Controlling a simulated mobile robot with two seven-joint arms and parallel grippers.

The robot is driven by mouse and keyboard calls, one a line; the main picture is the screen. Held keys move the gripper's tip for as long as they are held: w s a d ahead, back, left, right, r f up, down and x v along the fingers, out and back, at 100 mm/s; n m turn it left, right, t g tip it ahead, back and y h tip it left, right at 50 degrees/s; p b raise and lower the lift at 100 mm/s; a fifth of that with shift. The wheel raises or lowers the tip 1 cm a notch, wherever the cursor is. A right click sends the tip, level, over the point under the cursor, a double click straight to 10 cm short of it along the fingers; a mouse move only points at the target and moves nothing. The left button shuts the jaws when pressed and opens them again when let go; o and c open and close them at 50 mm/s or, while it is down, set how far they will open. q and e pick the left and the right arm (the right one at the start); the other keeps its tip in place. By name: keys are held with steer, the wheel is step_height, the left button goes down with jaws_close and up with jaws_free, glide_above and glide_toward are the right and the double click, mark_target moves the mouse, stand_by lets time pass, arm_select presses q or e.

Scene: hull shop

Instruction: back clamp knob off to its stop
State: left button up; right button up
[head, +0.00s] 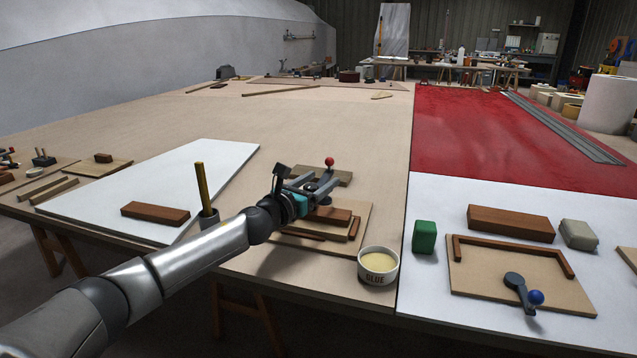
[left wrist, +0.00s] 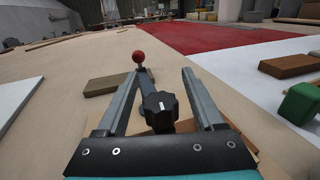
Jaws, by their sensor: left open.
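A black lobed clamp knob (left wrist: 158,108) shows in the left wrist view, on a grey post. My left gripper (left wrist: 165,73) is open, with one finger on each side of the knob and a visible gap at least on the right side. Whether the left finger touches the knob I cannot tell. A red ball (left wrist: 138,56) stands just beyond the left fingertip; it also shows in the head view (head: 329,161). In the head view my left gripper (head: 328,186) reaches over a wooden board (head: 368,215), and its fingers hide most of the clamp. My right gripper is not in view.
A glue pot (head: 378,267) stands at the board's front right corner. A grey cup with a yellow stick (head: 202,185) stands beside my left forearm. A green block (head: 424,237) and a board with a blue-balled clamp (head: 536,297) lie to the right. The table behind is largely clear.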

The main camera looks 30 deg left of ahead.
arm_select(q)
jaws_close()
stand_by(0.5)
